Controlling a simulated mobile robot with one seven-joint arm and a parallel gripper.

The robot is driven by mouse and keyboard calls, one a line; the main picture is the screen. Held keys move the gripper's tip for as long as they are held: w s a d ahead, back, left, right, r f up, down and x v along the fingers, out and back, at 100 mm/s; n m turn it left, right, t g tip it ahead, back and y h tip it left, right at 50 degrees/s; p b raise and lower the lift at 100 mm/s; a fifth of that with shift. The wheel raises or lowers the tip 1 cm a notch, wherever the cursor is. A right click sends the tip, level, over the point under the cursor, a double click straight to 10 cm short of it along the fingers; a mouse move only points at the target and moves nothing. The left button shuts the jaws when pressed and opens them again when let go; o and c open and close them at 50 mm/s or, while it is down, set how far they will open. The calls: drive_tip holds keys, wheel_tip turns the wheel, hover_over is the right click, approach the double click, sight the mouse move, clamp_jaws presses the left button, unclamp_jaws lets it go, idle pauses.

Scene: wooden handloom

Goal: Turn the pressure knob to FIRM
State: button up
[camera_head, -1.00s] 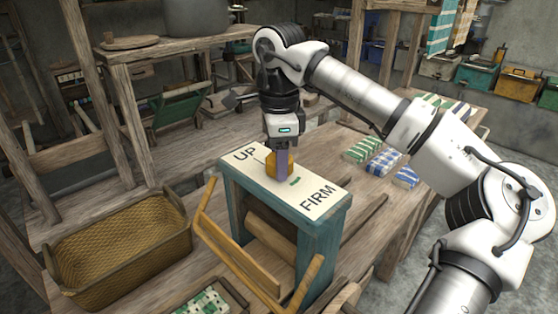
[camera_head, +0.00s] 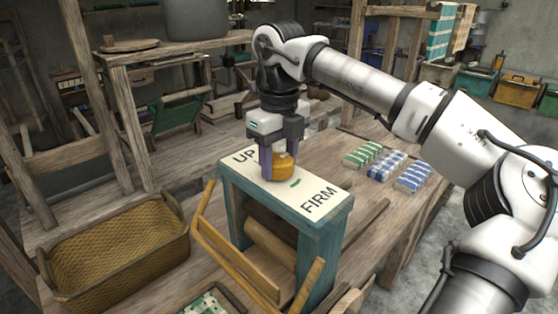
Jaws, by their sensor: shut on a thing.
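The pressure knob (camera_head: 283,167) is yellow-orange and stands on the white top plate of a teal wooden press frame (camera_head: 318,246). The plate has the word UP (camera_head: 245,156) at its far left end and the word FIRM (camera_head: 320,201) at its near right end. A small green mark (camera_head: 296,184) lies on the plate just in front of the knob. My gripper (camera_head: 279,165) points down over the plate, with its purple fingers at either side of the knob, shut on it. The knob's pointer is not clearly seen.
A woven basket (camera_head: 120,262) stands at the left. Folded cloths, green (camera_head: 369,154) and blue (camera_head: 413,175), lie on the bench to the right. A yellow wooden lever frame (camera_head: 232,262) sticks out in front of the press. The bench between press and cloths is mostly clear.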

drive_tip(key=m, duration=0.4)
drive_tip(key=shift+m+b, duration=0.3)
drive_tip(key=shift+b, duration=0.05)
drive_tip(key=m, duration=0.3)
drive_tip(key=shift+m, duration=0.4)
drive_tip(key=m, duration=0.4)
drive_tip(key=shift+m, duration=2.2)
drive_tip(key=o, duration=1)
drive_tip(key=shift+c, duration=0.2)
drive_tip(key=shift+r, duration=0.1)
